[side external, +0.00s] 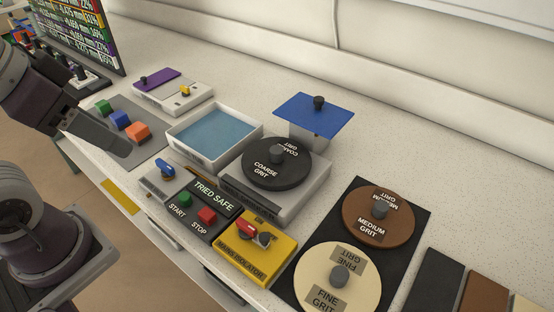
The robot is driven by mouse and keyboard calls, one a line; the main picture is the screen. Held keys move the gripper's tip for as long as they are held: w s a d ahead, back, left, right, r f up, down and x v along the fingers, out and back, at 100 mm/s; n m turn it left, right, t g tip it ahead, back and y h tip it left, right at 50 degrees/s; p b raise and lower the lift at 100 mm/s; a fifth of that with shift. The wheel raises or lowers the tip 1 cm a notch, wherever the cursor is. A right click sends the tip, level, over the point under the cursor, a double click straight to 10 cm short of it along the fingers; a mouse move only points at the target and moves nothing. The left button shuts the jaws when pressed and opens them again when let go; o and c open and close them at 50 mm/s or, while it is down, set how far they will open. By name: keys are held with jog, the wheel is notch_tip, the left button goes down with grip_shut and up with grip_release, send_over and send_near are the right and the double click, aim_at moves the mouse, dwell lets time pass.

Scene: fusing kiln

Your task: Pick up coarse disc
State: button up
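The coarse disc (299,168) is black, with a dark central knob and "COARSE GRIT" lettering. It lies flat on a grey machine base (262,205) near the middle of the side external view. My gripper (121,147) is at the left, well apart from the disc, over the grey mat with the coloured blocks. Its fingertips cannot be made out clearly, so I cannot tell whether it is open. I see nothing held in it.
A brown medium disc (362,226) and a cream fine disc (314,285) lie on a black board (414,212) at right. A blue-topped stand (310,109) is close behind the coarse disc. A water tray (249,134), control panel (205,207) and yellow isolator (258,258) surround the base.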

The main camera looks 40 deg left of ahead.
jog(key=n+g, duration=0.6)
jog(key=n, duration=0.7)
send_over(277, 149)
jog(key=f, duration=0.7)
jog(key=shift+s+a+f, duration=0.2)
jog(key=shift+s+a, duration=0.1)
jog(key=shift+a, duration=0.05)
jog(key=shift+n, duration=0.3)
jog(key=f, duration=0.6)
jog(key=shift+w+d+f, duration=0.25)
jog(key=shift+d, duration=0.05)
jog(key=shift+f, duration=0.5)
jog(key=shift+c, duration=0.4)
grip_shut()
